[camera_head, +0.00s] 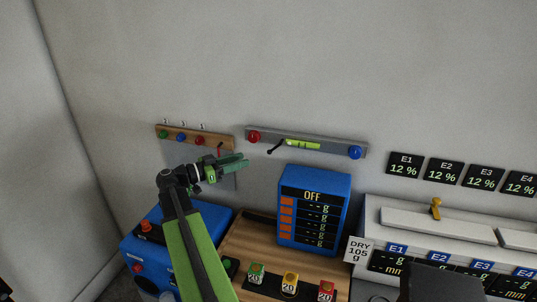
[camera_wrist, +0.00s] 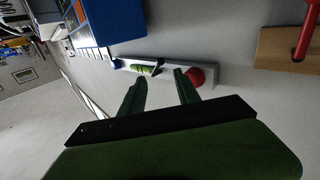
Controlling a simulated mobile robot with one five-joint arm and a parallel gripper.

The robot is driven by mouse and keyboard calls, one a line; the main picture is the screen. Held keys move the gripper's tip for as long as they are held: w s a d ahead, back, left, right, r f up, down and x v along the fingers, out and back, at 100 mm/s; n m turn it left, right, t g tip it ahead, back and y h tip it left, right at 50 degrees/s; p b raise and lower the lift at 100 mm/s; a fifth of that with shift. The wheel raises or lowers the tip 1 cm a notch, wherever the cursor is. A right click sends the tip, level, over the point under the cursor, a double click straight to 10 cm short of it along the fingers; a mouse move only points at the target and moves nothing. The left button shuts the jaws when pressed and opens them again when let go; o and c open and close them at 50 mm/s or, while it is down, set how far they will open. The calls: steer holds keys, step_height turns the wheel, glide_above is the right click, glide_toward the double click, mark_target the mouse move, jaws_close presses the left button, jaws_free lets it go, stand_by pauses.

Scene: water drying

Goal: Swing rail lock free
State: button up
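A grey rail (camera_head: 338,148) is fixed to the wall, with a red knob (camera_head: 254,136) at its left end and a blue knob (camera_head: 354,152) at its right. A green level vial (camera_head: 303,145) sits mid-rail. A small black lever (camera_head: 275,147), apparently the rail lock, slants down to the left beside the vial. My gripper (camera_head: 246,160) is just below the rail's left end, left of the lever. In the wrist view, its fingers are apart with nothing between them, and the rail (camera_wrist: 172,70) with the red knob (camera_wrist: 196,77) lies beyond the fingertips.
A wooden board (camera_head: 228,143) with coloured knobs and a red lever (camera_head: 219,150) hangs left of the rail. A blue display box reading OFF (camera_head: 314,182) stands below the rail. Coloured weights (camera_head: 290,282) stand in front. The wall above is clear.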

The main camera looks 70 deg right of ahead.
mark_target(269, 152)
steer(key=x, duration=1.2)
steer(key=shift+c, duration=0.2)
jaws_close()
